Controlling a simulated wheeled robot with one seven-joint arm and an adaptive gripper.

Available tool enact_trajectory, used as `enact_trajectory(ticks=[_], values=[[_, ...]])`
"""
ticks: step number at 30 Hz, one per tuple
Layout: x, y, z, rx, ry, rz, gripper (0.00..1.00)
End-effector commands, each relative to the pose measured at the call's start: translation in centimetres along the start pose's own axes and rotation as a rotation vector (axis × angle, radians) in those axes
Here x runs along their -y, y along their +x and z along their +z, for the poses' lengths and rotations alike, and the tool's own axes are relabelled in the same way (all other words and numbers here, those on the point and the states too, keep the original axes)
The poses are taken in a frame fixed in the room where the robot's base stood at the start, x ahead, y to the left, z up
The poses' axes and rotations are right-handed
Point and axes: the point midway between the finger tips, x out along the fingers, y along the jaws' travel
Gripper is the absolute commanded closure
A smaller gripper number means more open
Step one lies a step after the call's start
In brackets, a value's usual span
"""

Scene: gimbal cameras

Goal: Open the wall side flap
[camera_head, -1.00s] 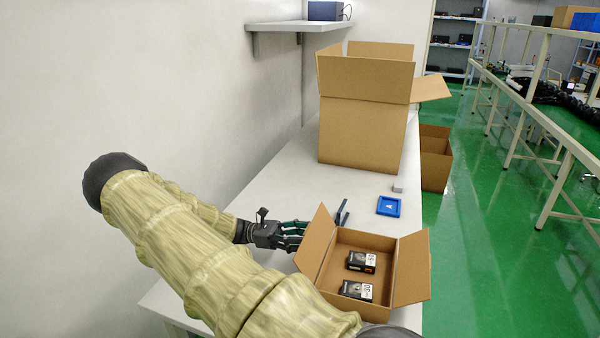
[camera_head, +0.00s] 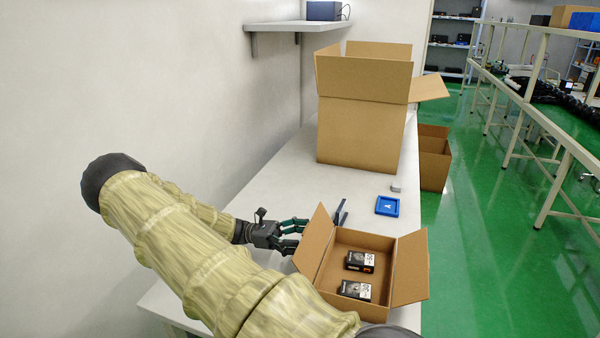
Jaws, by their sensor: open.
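A small open cardboard box (camera_head: 345,303) stands on the table near me, with two black-and-white packs (camera_head: 359,261) inside. Its wall side flap (camera_head: 314,242) stands up, leaning outward to the left. Its right flap (camera_head: 411,267) also leans outward. My gripper (camera_head: 300,234) is open and empty, just left of the wall side flap, with its fingers pointing at it. Whether a fingertip touches the flap I cannot tell. My arm hides part of the table and the box's near left corner.
A large open carton (camera_head: 362,135) stands farther back on the table (camera_head: 270,190). The wall is left, with a shelf (camera_head: 298,26) above.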

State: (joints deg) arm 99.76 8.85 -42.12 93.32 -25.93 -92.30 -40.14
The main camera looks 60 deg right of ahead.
Motion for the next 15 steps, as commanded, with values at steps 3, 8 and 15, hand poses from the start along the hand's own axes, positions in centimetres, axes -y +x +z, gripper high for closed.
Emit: enact_trajectory(ticks=[3,8,15], values=[[-0.1,-0.8,0.0,-0.001,0.0,0.002,0.25],[-0.1,-3.3,-0.1,-0.001,0.002,0.002,0.25],[-0.1,-7.7,-0.1,-0.002,0.0,0.002,0.25]])
